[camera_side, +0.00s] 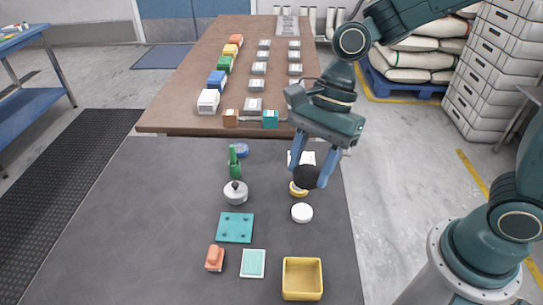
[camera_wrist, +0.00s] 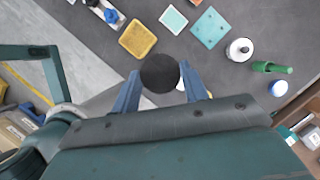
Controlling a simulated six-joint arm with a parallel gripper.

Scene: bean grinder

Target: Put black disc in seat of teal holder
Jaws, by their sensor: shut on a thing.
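My gripper (camera_side: 306,178) is shut on the black disc (camera_side: 306,177), above the right part of the dark work mat. In the wrist view the disc (camera_wrist: 160,73) sits between the two blue fingers. A flat teal square plate (camera_side: 235,227) with several small dark dots lies left of and nearer than the gripper; it also shows in the wrist view (camera_wrist: 209,28). I cannot tell which one is the teal holder, and no seat is clear on either.
A yellow round piece (camera_side: 298,189) and a white round piece (camera_side: 302,213) lie beneath and near the gripper. A yellow tray (camera_side: 302,279) is at front right. A silver pot (camera_side: 236,192), green bottle (camera_side: 234,163) and orange piece (camera_side: 214,257) stand left. The mat's left side is clear.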

